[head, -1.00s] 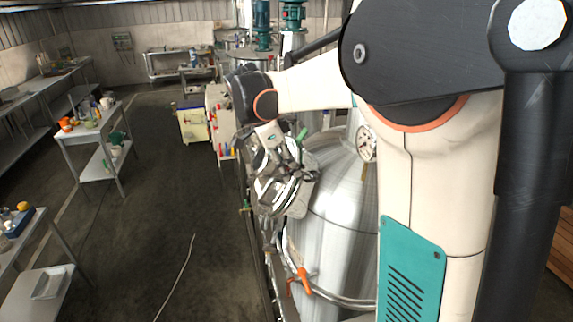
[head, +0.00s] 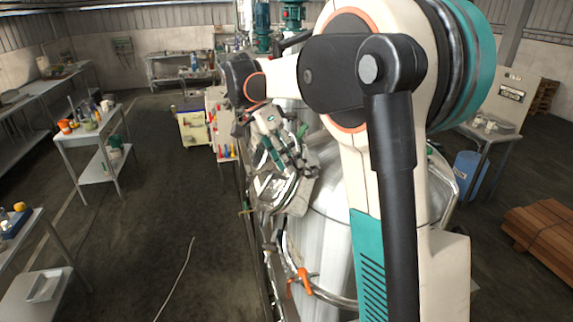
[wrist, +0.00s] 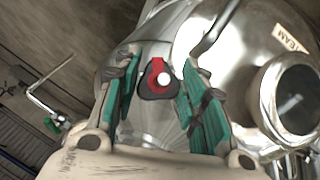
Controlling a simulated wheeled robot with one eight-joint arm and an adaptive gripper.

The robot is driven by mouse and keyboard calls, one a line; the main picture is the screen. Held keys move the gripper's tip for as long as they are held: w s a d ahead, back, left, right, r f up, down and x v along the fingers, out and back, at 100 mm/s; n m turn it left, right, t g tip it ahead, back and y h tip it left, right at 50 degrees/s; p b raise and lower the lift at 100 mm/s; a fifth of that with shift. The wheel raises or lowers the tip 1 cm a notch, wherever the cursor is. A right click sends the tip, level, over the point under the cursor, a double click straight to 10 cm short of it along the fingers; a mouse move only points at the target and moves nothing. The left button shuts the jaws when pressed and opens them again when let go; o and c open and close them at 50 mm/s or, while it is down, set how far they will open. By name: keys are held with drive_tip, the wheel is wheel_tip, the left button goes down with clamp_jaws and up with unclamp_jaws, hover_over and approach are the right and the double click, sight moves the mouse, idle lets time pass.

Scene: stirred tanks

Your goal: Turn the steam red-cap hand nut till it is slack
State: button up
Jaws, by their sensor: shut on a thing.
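The red-cap hand nut (wrist: 160,78), with a red top, a dark body and a pale round middle, shows at the centre of the wrist view. My gripper (wrist: 163,92) has its green-padded fingers on both sides of it and is shut on it. In the head view my gripper (head: 288,160) is at the lid of the steel tank (head: 322,240); the nut cannot be made out there. The tank's curved steel also fills much of the wrist view, with a label reading "TEAM" (wrist: 292,38), its start cut off or hidden.
A round steel port (wrist: 298,98) stands right of the nut. An orange-handled valve (head: 301,282) is low on the tank's front. A trolley (head: 90,135) with small items stands at left.

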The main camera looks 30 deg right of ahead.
drive_tip(key=shift+n+g+b, duration=0.55)
drive_tip(key=shift+n+g, duration=0.05)
drive_tip(key=shift+n, duration=0.2)
drive_tip(key=o, duration=1.1)
drive_tip(key=shift+c, duration=0.2)
drive_tip(key=shift+w, duration=0.1)
drive_tip(key=v, duration=1.2)
drive_tip(key=shift+f, duration=0.1)
